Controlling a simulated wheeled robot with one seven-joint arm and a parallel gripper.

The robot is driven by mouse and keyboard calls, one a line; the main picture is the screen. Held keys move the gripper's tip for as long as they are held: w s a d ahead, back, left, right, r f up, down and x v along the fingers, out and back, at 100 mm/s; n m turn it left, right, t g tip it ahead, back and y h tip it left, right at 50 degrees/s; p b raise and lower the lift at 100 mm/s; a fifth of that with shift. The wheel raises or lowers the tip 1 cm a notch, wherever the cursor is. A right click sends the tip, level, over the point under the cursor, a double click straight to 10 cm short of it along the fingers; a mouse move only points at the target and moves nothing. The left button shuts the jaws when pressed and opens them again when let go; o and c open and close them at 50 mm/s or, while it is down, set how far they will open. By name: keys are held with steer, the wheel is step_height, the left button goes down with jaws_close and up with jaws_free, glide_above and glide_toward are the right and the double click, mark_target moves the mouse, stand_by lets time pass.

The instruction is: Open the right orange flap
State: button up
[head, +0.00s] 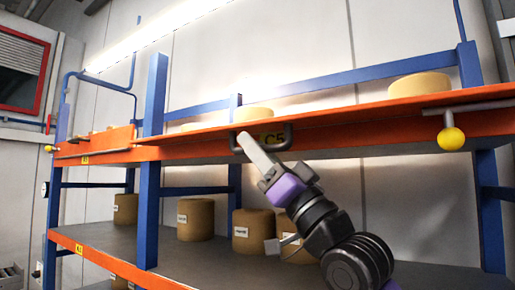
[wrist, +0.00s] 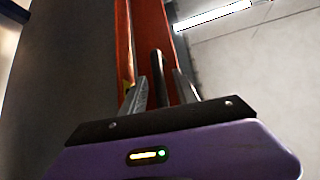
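The right orange flap (head: 350,128) is a long panel along the upper shelf front, between the blue posts. Its dark U-shaped handle (head: 288,138) is beside a yellow C5 label (head: 268,139). My gripper (head: 243,138) reaches up from below right, its fingertips at the left part of the handle. In the wrist view, the dark handle bar (wrist: 157,72) stands between the two separated fingers (wrist: 160,95), with gaps visible. The orange flap (wrist: 150,38) runs behind it. The gripper looks open around the bar; contact cannot be told. How far the flap is tilted is unclear.
A grey rod with a yellow knob (head: 452,138) is at the flap's right end. A shorter orange flap (head: 105,140) is at the left, beyond a blue post (head: 151,165). Label rolls (head: 254,230) stand on the lower shelf, and others on top (head: 420,84).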

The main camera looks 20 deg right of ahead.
jaws_close()
stand_by(1.3)
